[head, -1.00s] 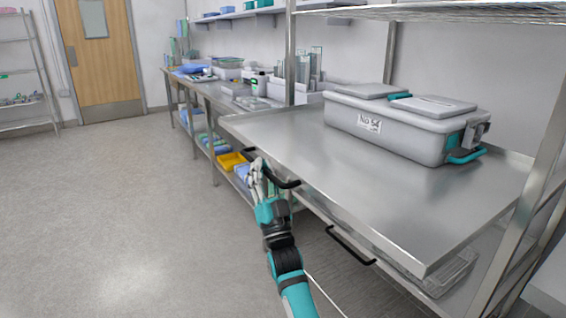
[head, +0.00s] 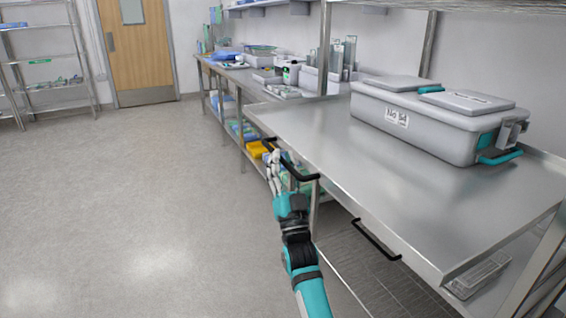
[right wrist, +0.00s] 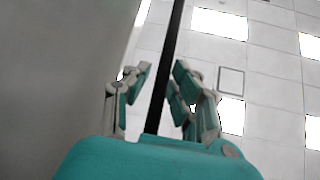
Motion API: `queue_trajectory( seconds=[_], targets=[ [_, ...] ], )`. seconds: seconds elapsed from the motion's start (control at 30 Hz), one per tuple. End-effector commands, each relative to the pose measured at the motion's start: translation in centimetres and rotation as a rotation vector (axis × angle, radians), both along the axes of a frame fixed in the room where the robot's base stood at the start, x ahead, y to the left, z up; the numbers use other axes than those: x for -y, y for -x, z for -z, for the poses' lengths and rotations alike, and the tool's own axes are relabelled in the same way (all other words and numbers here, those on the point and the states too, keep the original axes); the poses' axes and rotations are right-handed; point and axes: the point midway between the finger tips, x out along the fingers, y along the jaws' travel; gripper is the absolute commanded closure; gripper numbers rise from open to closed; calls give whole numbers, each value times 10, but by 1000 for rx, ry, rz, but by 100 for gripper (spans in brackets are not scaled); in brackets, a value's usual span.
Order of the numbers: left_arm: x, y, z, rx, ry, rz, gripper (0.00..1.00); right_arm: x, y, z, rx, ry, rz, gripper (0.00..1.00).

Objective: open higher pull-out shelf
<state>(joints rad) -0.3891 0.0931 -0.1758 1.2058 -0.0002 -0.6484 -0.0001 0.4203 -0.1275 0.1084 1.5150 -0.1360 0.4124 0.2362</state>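My right gripper (head: 274,160) is at the left part of this handle. A second black handle (head: 376,241) hangs below the front edge, farther right. My left gripper is out of view.
A grey lidded box (head: 425,125) with teal clips stands on the shelf. A lower level with a clear tray (head: 480,275) shows beneath. A long bench (head: 228,82) runs along the wall behind. The floor (head: 130,200) to the left is open.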

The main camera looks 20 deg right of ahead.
Motion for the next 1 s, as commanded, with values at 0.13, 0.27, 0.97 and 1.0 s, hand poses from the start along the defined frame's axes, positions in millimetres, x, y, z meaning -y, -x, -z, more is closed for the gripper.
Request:
queue_trajectory(
  seconds=[0.13, 0.27, 0.97, 1.0],
  targets=[
    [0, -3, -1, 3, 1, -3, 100, 0, 3, 1, 1, 1, 0, 77],
    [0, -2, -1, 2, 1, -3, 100, -2, 14, 13, -1, 0, 0, 77],
    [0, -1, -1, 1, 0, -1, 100, -11, 87, 83, 1, -1, 1, 77],
    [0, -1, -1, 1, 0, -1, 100, -11, 87, 83, 1, -1, 1, 77]
  ],
)
